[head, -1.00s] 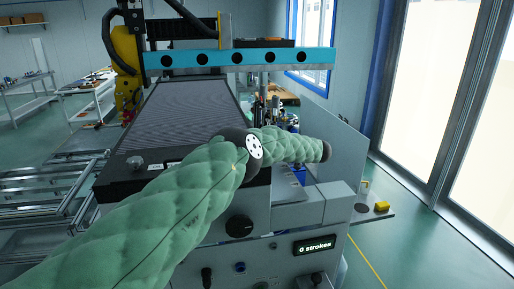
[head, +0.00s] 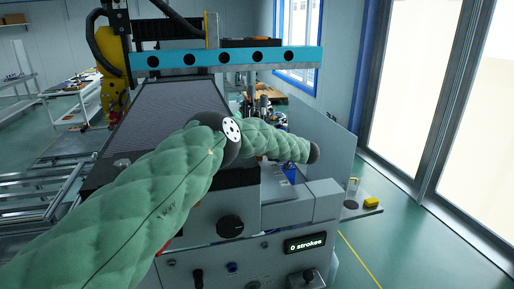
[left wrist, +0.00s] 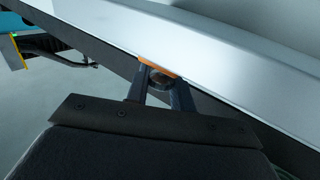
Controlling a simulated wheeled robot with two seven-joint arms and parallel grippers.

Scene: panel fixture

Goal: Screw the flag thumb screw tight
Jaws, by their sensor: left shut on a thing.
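In the left wrist view, my left gripper (left wrist: 160,88) has its two dark fingers closed on a small part at the edge of a long pale metal surface. An orange strip (left wrist: 158,66) shows at the fingertips, with a dark round part (left wrist: 160,79) just below it between the fingers. I take this to be the flag thumb screw; its thread and seat are hidden. In the head view my green padded left arm reaches across the machine, and its gripper and the screw cannot be made out. My right gripper is in neither view.
The grey machine front (head: 205,262) carries a black knob (head: 230,226) and a display (head: 305,243) reading "0 strokes". A blue beam (head: 235,59) with dark holes spans the top. A yellow block (head: 371,203) lies on a shelf at the right. Green floor is clear at the right.

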